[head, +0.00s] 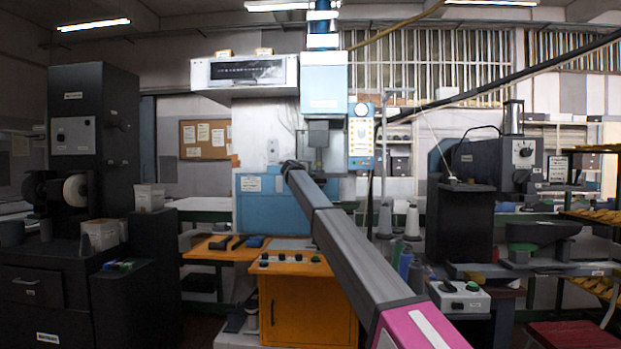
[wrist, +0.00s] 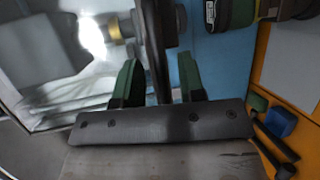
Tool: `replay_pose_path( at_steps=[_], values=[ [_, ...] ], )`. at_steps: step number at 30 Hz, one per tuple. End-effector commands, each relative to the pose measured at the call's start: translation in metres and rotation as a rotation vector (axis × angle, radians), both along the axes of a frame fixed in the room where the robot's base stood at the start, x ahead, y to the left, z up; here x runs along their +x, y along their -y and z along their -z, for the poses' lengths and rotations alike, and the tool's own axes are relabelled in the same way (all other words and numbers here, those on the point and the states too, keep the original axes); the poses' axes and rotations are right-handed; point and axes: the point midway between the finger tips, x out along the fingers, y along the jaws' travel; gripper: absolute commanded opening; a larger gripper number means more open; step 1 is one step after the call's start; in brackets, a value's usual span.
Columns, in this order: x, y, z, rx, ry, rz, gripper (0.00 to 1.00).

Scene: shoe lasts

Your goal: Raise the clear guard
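My gripper (wrist: 158,78) shows in the wrist view with two green fingers standing well apart. A dark upright bar (wrist: 154,35) runs between them, and I see no finger clearly closed on it. I cannot tell whether this bar belongs to the guard. A pale, see-through-looking panel (wrist: 45,60) with a thin frame is at the left of the wrist view; it may be the clear guard. In the head view my arm reaches to the blue and white machine (head: 325,85). The arm hides the fingertips there, and the guard cannot be made out clearly.
An orange cabinet (head: 308,308) with a button panel stands below the machine. A dark machine (head: 95,110) stands at left and another dark machine (head: 465,225) at right. A dark red stool (head: 565,335) is at lower right.

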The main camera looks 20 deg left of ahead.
Motion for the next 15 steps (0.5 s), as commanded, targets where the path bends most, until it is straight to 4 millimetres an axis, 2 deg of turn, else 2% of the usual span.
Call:
replay_pose_path(
  at_steps=[9, 15],
  values=[
    [-0.058, -0.008, -0.011, 0.0, 0.001, -0.002, 0.37],
    [-0.085, -0.013, -0.016, 0.0, 0.0, 0.0, 0.37]
  ],
)
